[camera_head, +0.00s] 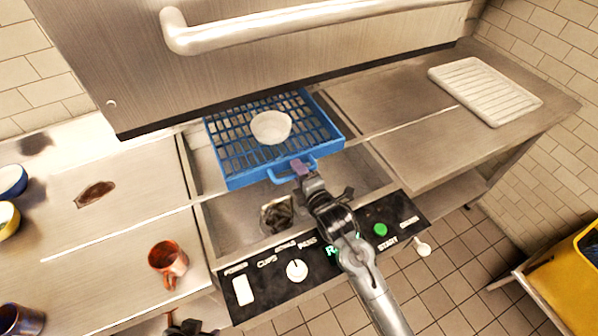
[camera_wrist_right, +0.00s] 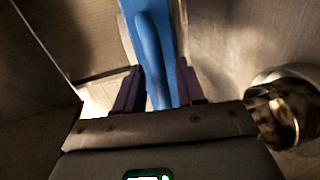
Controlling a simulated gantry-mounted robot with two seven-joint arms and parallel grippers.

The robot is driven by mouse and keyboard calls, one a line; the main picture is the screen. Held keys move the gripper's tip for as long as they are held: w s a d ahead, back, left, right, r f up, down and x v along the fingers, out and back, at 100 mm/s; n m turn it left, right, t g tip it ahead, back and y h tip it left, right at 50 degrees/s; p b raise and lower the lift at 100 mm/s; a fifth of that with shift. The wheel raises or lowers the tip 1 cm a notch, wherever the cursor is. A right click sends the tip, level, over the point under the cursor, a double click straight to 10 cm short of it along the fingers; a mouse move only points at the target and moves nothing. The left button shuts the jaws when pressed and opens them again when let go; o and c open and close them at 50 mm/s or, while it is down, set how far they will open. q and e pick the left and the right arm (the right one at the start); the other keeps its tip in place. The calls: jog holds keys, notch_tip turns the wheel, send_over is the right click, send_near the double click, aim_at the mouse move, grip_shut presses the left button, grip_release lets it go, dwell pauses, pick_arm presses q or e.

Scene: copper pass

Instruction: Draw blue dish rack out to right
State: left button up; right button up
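The blue dish rack (camera_head: 236,180) is a slatted tray under the raised steel hood, above the sunken basin. A white bowl (camera_head: 271,127) sits in it. The rack's front handle (camera_head: 277,178) faces me. My right gripper (camera_head: 301,168) is at this handle, its purple fingertips at the bar. In the right wrist view, the blue bar (camera_wrist_right: 155,50) runs between the two fingers (camera_wrist_right: 157,90), which close against both sides of it. A dark tip at the bottom edge looks like my left gripper (camera_head: 185,328); its fingers are too cut off to read.
The steel hood (camera_head: 240,60) with its bar handle hangs over the rack. A white ribbed tray (camera_head: 485,90) lies on the right counter (camera_head: 400,140), which is otherwise clear. A copper mug (camera_head: 168,258) stands on the left counter. A control panel (camera_head: 270,285) lies in front of the basin.

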jog(key=shift+c, duration=0.5)
grip_shut()
jog(key=shift+d, duration=0.1)
